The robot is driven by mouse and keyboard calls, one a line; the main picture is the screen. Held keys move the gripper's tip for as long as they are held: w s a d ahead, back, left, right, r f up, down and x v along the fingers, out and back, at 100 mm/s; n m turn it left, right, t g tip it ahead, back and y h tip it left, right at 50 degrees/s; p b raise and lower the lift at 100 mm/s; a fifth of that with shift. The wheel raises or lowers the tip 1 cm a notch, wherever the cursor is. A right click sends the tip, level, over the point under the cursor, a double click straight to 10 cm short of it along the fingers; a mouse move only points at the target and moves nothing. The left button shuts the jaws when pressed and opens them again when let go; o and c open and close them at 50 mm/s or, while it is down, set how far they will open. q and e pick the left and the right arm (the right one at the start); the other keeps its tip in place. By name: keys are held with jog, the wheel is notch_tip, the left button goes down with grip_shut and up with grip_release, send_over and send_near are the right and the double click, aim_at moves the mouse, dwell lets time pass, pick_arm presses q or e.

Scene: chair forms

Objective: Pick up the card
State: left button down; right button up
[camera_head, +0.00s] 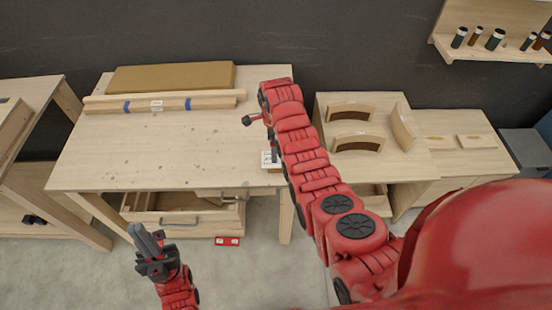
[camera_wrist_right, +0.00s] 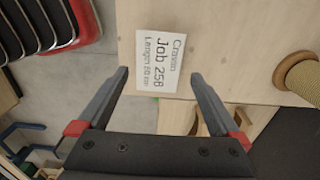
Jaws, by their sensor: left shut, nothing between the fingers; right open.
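The white card (camera_head: 267,159) with printed text lies on the workbench near its front right corner. In the right wrist view the card (camera_wrist_right: 161,48) reads "Job 256" and lies close to the bench edge. My right gripper (camera_head: 260,136) is open above the bench by the card. In its wrist view the open fingers (camera_wrist_right: 160,75) are on either side of the card's lower part, with nothing held; I cannot tell their height above it. My left gripper (camera_head: 146,236) is shut and empty, low in front of the bench, away from the card.
The workbench (camera_head: 150,155) has a brown board (camera_head: 172,77) and wooden strips (camera_head: 165,101) at the back. A lower bench (camera_head: 340,170) with curved wooden pieces stands to the right. A red item (camera_head: 227,241) lies on the floor.

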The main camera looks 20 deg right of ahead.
jog(key=f+p, duration=0.1)
jog(key=f, duration=0.1)
jog(key=shift+s+d+f+p, duration=0.2)
jog(key=shift+d+f+p, duration=0.15)
jog(key=shift+f+p, duration=0.05)
jog(key=shift+f, duration=1)
jog(key=c, duration=1)
jog(key=shift+r, duration=0.15)
